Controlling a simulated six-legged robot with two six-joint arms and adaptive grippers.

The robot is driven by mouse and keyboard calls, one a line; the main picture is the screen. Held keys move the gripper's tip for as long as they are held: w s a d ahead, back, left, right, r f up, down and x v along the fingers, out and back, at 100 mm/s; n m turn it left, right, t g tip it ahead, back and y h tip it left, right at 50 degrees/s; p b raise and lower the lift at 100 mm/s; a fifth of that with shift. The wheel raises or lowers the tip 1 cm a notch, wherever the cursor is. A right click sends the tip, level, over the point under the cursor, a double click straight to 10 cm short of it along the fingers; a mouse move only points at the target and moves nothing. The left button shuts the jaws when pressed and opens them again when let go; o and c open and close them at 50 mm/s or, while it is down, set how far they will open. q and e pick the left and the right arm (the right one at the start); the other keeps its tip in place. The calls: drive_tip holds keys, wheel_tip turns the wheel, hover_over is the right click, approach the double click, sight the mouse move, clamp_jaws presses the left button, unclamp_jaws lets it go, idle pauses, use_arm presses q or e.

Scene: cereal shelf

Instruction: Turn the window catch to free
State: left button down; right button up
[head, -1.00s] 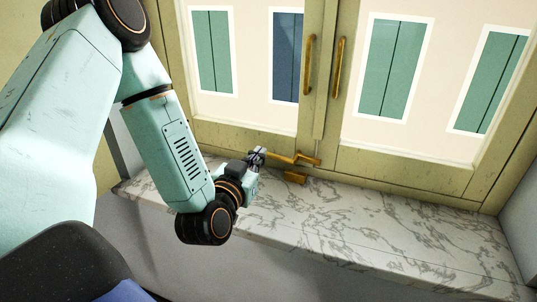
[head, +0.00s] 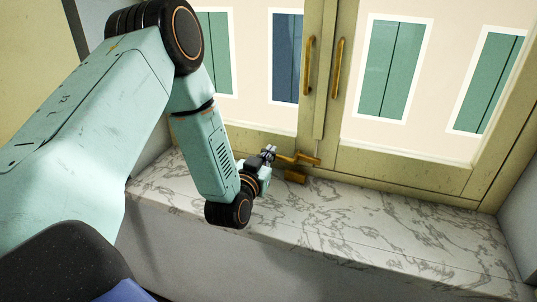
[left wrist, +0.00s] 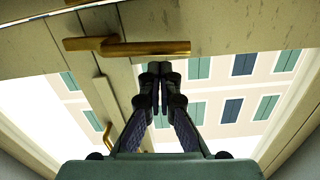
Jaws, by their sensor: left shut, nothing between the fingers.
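The brass window catch (head: 302,159) sits low on the window frame where the two sashes meet. Its lever lies nearly level and points left along the bottom rail. A separate brass piece (head: 295,177) is just below it. The catch also shows in the left wrist view (left wrist: 125,47), its lever running along the pale wooden rail. My left gripper (head: 269,152) is shut and empty, at the free left end of the lever. In the wrist view its fingertips (left wrist: 160,68) are close to the lever; I cannot tell whether they touch it. My right gripper is not in view.
Two upright brass pull handles, left (head: 308,68) and right (head: 338,68), stand on the sashes above the catch. The marble sill (head: 370,225) is bare and clear to the right. A white side wall (head: 520,165) bounds the sill at right.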

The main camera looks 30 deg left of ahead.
use_arm(q)
drive_tip(key=shift+w+a+f+b, duration=0.2)
drive_tip(key=shift+f+b, duration=0.15)
drive_tip(key=shift+f, duration=0.25)
drive_tip(key=shift+s+f, duration=0.1)
drive_tip(key=shift+f, duration=0.3)
drive_tip(key=shift+s, duration=0.25)
drive_tip(key=shift+r, duration=0.1)
